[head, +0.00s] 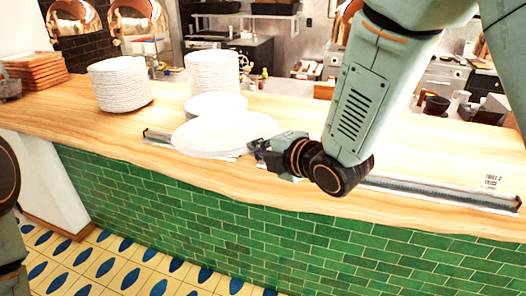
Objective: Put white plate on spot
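A white plate (218,134) is near the front edge of the wooden counter, slightly tilted in view. My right gripper (262,147) comes in from the right and its fingers close on the plate's right rim. The plate seems to be just above or touching the counter; I cannot tell which. A smaller-looking white plate or low stack (215,102) sits just behind it, partly hidden. No marked spot can be made out; the held plate covers part of the counter and a white sheet. My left gripper is out of view.
The wooden counter (60,117) carries two tall stacks of white plates, the left stack (120,84) and the right stack (212,72). Orange-brown trays (36,69) stand far left. A dark ticket rail (440,193) runs along the front edge. A printed ticket (491,181) lies at right.

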